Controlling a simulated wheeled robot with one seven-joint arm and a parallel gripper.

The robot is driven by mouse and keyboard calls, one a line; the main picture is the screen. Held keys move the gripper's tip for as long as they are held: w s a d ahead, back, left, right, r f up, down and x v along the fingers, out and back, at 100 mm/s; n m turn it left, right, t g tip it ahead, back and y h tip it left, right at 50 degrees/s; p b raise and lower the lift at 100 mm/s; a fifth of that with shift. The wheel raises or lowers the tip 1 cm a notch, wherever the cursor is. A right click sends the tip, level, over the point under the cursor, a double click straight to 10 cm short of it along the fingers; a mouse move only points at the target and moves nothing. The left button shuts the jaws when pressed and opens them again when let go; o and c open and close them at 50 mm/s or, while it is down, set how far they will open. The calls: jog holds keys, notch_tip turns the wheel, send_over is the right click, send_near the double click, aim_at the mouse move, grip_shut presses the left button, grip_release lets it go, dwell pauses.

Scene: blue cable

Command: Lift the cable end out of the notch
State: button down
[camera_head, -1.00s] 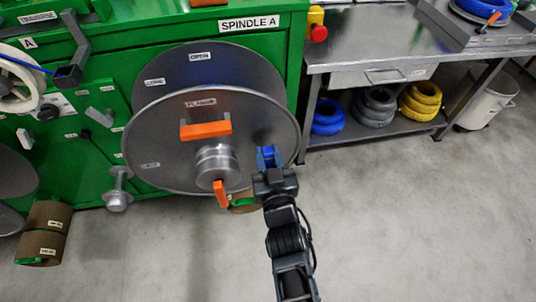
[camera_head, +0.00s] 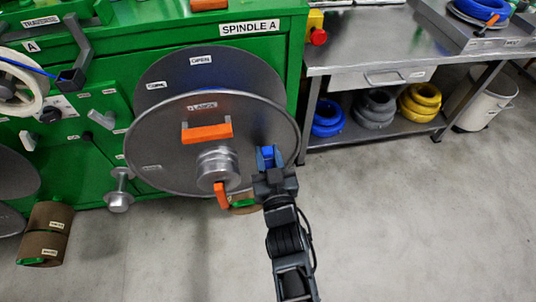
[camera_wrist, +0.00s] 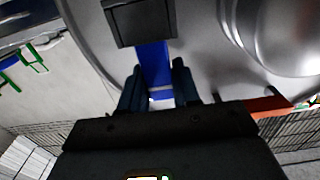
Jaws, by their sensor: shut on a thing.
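The blue cable end (camera_wrist: 154,68) shows as a flat bright blue strip in the wrist view. It runs from under a dark block (camera_wrist: 140,22) down between my fingers. My gripper (camera_wrist: 157,88) is shut on it, with one dark finger on each side. In the head view my gripper (camera_head: 266,158) is at the lower right rim of the large grey reel flange (camera_head: 160,130). The notch cannot be made out clearly; the dark block hides where the strip enters, so I cannot tell if the end still sits in it.
An orange handle (camera_head: 207,131) and a silver hub (camera_head: 213,166) with an orange lever (camera_head: 222,196) stick out from the flange, left of my gripper. A steel bench (camera_head: 365,45) with coils on its shelf stands to the right.

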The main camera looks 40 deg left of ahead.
jog(key=shift+r, duration=0.15)
jog(key=shift+r+p, duration=2.65)
jog(key=shift+r, duration=0.1)
